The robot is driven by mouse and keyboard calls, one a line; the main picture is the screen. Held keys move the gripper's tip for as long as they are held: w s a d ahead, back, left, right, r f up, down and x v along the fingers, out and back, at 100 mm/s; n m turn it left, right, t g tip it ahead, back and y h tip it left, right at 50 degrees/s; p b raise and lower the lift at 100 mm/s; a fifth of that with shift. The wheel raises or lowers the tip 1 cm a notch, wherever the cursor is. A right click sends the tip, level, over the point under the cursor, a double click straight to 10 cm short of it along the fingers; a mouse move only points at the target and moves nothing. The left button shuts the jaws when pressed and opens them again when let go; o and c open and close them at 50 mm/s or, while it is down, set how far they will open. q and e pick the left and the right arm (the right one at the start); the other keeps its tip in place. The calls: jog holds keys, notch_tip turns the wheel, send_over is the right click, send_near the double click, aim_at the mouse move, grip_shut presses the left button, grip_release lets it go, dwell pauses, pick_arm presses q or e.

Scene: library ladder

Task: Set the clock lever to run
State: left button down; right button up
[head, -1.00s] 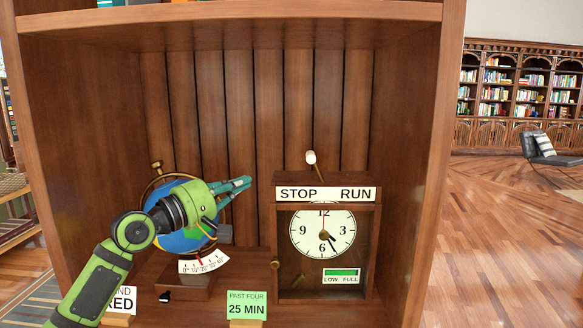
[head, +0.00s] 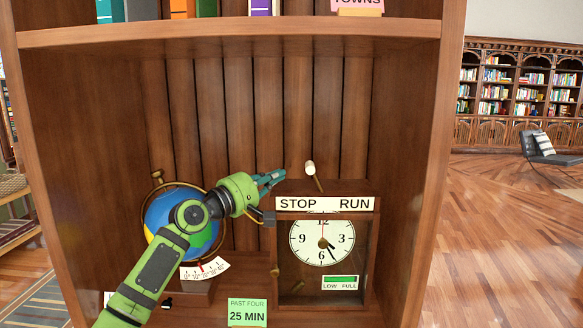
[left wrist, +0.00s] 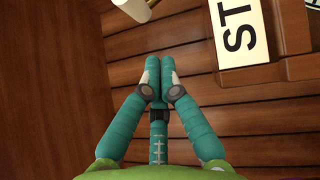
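The clock (head: 322,240) is a wooden case with a white dial, standing at the right of the shelf compartment. A plate (head: 325,204) on its top front reads STOP at left and RUN at right. The lever (head: 310,168) has a white knob on a thin stem and leans left, toward the STOP side. My left gripper (head: 272,179) is just left of the lever, apart from it in the picture. In the left wrist view its fingertips (left wrist: 160,66) are together with nothing seen between them. The lever's white knob (left wrist: 134,8) shows at the top edge there. My right gripper is not in view.
A globe (head: 160,212) with a scale stands left, partly behind my left arm. A green card (head: 247,312) reading "PAST FOUR 25 MIN" stands in front. The shelf board (head: 230,34) is above; the side wall (head: 405,180) is right of the clock.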

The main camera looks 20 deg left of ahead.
aim_at(317, 183)
pick_arm(q)
jog(key=d, duration=0.1)
jog(key=p, duration=0.1)
jog(key=d, duration=0.1)
jog(key=shift+w+d+r, duration=0.3)
jog(key=shift+w+r, duration=0.1)
jog(key=shift+w+d+p, duration=0.1)
jog(key=shift+d+p, duration=0.3)
jog(key=shift+d, duration=0.2)
